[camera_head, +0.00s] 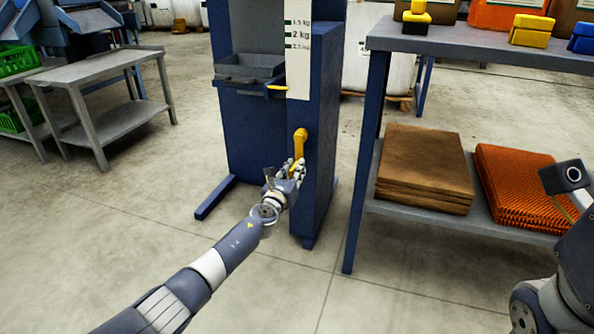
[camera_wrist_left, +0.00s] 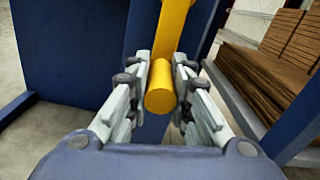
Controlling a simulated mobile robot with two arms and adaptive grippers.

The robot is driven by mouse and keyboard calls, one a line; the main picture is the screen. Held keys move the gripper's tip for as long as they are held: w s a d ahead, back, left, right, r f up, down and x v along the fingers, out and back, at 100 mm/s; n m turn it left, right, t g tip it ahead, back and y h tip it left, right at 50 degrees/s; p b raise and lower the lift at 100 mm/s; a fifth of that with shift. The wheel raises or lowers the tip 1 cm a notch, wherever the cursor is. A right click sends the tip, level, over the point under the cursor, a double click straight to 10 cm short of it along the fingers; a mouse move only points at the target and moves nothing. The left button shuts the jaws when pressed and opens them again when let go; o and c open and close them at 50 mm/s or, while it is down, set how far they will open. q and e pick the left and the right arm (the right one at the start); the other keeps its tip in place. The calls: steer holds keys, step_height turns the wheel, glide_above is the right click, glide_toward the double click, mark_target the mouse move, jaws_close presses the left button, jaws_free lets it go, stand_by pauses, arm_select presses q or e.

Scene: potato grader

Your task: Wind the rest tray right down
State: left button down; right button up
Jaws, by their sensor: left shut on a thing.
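A blue machine column (camera_head: 322,120) stands at the centre, with a yellow crank (camera_head: 300,140) on its front. My left gripper (camera_head: 292,172) is at the crank's lower end. In the left wrist view the yellow crank handle (camera_wrist_left: 161,92) lies between the two fingers of the left gripper (camera_wrist_left: 161,100), which is shut on it. The crank arm points down from its pivot. The grey rest tray (camera_head: 248,72) sits on the machine's left side, beside a white scale (camera_head: 299,40) with kg marks. A yellow pointer (camera_head: 277,87) shows near the scale's lower end. My right gripper is not in view.
A grey-topped table (camera_head: 480,45) stands at the right, its lower shelf holding brown sacks (camera_head: 424,165) and orange netting (camera_head: 520,185). A grey bench (camera_head: 100,72) is at the left. A blue foot (camera_head: 215,197) sticks out from the machine. The floor before it is clear.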

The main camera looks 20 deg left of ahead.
arm_select(q)
steer(key=shift+a+f, duration=0.3)
steer(key=c, duration=1.4)
jaws_free()
steer(key=shift+a, duration=0.1)
steer(key=shift+r, duration=0.15)
steer(key=shift+s, duration=0.15)
steer(key=shift+s, duration=5.9)
